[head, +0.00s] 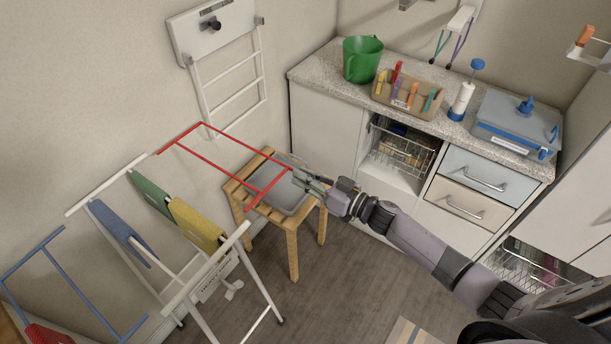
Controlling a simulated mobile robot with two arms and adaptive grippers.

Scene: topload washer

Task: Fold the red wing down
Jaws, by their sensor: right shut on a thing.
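The red wing (194,157) is a red wire frame on the right side of the white drying rack (164,252). It stands out from the rack over a wooden stool and looks raised, roughly level. My right gripper (300,178) reaches in from the right and is shut on the wing's outer right corner. The fingertips are small in the view and partly overlap the red bar. My left gripper is not in view.
A wooden stool (291,244) with a grey tray (285,208) stands under the wing. The rack carries blue, green and yellow cloths; a blue wing (62,268) extends left. A counter (328,67) with a green bucket (361,60) stands behind.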

